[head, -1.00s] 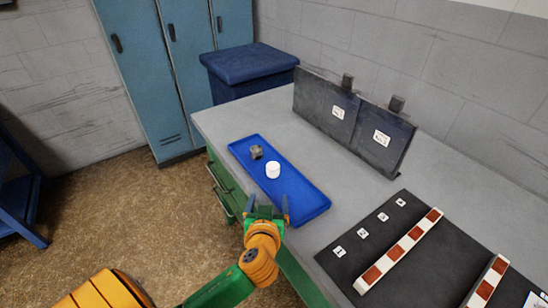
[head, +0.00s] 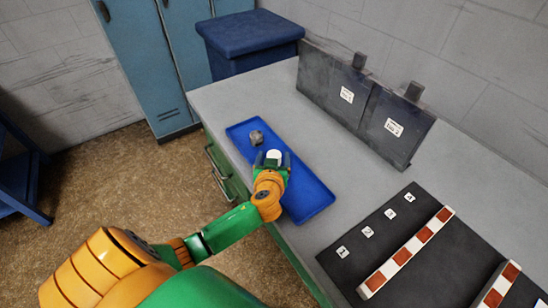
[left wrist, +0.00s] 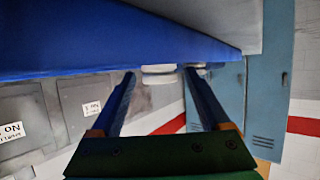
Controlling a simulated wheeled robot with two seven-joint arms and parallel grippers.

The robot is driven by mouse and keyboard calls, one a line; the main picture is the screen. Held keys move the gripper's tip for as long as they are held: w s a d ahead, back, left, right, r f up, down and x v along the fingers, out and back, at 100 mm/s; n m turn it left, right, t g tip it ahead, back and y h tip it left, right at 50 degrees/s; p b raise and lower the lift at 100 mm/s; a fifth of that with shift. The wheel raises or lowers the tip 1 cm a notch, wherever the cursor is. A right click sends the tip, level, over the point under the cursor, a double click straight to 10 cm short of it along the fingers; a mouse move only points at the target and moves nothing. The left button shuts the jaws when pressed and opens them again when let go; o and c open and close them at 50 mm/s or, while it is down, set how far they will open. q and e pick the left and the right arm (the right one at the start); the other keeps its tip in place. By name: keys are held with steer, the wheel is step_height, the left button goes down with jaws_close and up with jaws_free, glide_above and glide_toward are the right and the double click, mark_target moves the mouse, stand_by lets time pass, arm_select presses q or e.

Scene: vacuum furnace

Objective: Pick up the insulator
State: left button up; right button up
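The insulator, a small white cylinder (head: 274,155), stands on the blue tray (head: 315,205) on the grey bench. My left gripper (head: 272,160) is over the tray at the insulator, hiding its lower part in the head view. In the left wrist view the gripper (left wrist: 160,78) is open, with one finger to each side. The white insulator (left wrist: 158,75) shows in the gap at the fingertips. I cannot tell whether a finger touches it. My right gripper is not in view.
A small dark grey part (head: 256,137) lies on the tray just behind the insulator. Dark upright panels (head: 365,105) stand at the back of the bench. A black mat (head: 415,245) with red-and-white bars lies at the right. The bench between is clear.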

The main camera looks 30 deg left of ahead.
arm_select(q)
steer(key=shift+s+r, duration=0.1)
steer(key=shift+s, duration=0.1)
steer(key=c, duration=0.7)
steer(key=shift+w, duration=0.1)
jaws_close()
